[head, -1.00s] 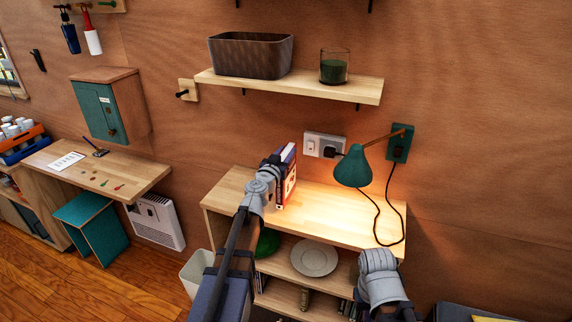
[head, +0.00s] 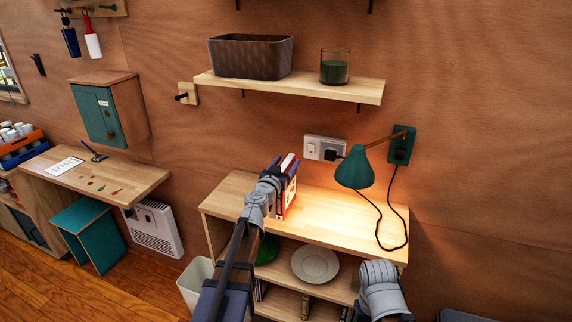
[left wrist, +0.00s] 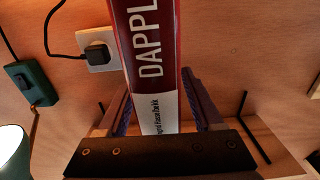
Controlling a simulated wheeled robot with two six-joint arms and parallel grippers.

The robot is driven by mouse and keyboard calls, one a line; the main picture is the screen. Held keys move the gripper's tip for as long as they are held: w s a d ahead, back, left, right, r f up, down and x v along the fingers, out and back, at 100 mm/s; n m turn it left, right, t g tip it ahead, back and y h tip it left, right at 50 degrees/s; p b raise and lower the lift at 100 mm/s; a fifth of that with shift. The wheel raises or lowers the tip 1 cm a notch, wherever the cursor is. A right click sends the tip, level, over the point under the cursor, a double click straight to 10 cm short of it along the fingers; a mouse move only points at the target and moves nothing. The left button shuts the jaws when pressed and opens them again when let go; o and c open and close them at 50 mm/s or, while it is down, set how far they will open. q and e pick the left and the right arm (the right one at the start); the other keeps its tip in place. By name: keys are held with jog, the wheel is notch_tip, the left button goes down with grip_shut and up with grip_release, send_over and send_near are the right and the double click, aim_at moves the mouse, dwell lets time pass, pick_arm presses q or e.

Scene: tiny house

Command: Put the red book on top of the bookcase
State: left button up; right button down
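My left gripper (head: 270,184) is at the book. Its fingers (left wrist: 158,100) lie close along both sides of the spine and look shut on it. My right gripper is not seen; only part of my right arm shows at the lower right.
A green lamp (head: 354,173) lights the bookcase top, and its cord hangs at the right. A wall shelf (head: 300,88) with a dark basket (head: 250,57) and a green candle (head: 334,68) is above. The bookcase top right of the books is clear.

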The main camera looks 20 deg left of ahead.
pick_arm(q)
jog(key=shift+r, duration=0.1)
jog(key=shift+r, duration=0.15)
jog(key=s, duration=1.2)
jog(key=shift+a, duration=0.25)
